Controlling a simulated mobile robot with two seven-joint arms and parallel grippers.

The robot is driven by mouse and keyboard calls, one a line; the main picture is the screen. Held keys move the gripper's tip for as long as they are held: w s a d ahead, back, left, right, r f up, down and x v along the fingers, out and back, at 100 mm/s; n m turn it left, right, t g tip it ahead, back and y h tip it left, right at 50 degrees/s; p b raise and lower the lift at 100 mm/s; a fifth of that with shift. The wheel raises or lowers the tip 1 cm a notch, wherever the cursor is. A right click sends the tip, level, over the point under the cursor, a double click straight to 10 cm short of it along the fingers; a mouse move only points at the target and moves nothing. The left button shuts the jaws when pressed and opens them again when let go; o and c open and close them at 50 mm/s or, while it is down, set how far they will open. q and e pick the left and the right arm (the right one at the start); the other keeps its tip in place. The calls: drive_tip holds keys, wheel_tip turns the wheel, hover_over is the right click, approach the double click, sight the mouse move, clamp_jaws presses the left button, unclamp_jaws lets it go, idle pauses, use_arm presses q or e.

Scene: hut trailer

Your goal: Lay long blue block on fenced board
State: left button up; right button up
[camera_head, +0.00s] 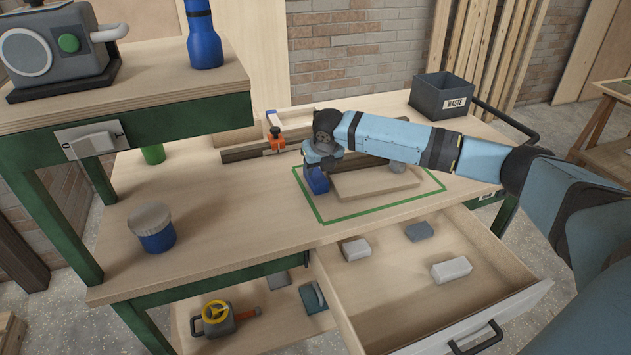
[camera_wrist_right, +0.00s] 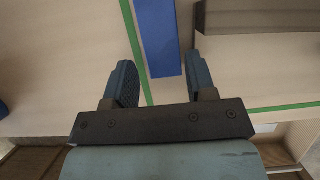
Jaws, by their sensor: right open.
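The long blue block (camera_head: 318,182) is partly hidden by my right gripper (camera_head: 322,164) in the head view. In the right wrist view the blue block (camera_wrist_right: 158,38) lies between and ahead of the two open fingers of my right gripper (camera_wrist_right: 160,82), with a gap on both sides. A flat wooden board (camera_head: 378,184) lies inside a green outline (camera_head: 345,217) on the bench, right of the block. My left gripper is out of view.
An orange clamp (camera_head: 275,130) sits by a brown rail (camera_head: 245,152) behind. A blue jar (camera_head: 152,228) stands left. A waste bin (camera_head: 441,96) stands back right. An open drawer (camera_head: 440,300) with several blocks juts out in front. The bench's middle left is clear.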

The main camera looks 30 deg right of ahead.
sight(317, 176)
drive_tip(key=b+x, duration=0.1)
drive_tip(key=x, duration=0.4)
drive_tip(key=shift+s+f, duration=0.15)
drive_tip(key=shift+f, duration=0.35)
drive_tip(key=shift+d+r, duration=0.1)
drive_tip(key=c, duration=0.6)
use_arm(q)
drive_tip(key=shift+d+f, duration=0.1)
use_arm(e)
drive_tip(key=shift+c, duration=0.2)
